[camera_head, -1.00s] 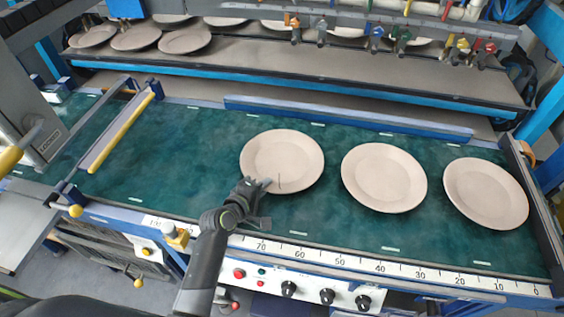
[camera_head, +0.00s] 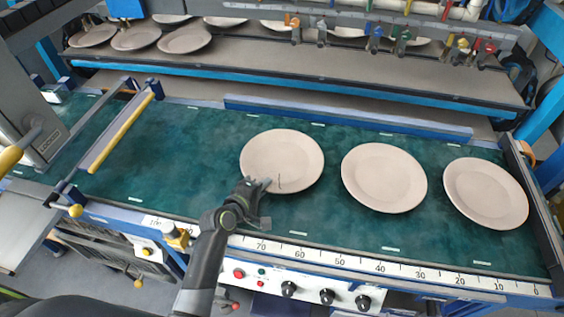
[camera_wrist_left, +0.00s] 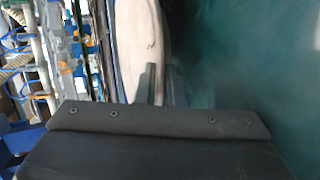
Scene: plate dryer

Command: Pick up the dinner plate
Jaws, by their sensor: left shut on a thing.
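Three beige plates lie in a row on the green conveyor belt (camera_head: 190,150). My left gripper (camera_head: 262,186) is at the near-left rim of the leftmost plate (camera_head: 283,158) and is shut on that rim. The plate looks flat, at or just above the belt; I cannot tell which. In the left wrist view the plate (camera_wrist_left: 138,40) shows edge-on, with a finger against it. The middle plate (camera_head: 384,178) and the right plate (camera_head: 486,193) lie apart from it, untouched. My right gripper is not in view.
A rack shelf (camera_head: 300,70) with several plates runs along the back. A blue rail (camera_head: 345,118) edges the far side of the belt. A ruler strip (camera_head: 340,262) and knobs line the front. A yellow-handled bar (camera_head: 120,135) crosses the belt at the left.

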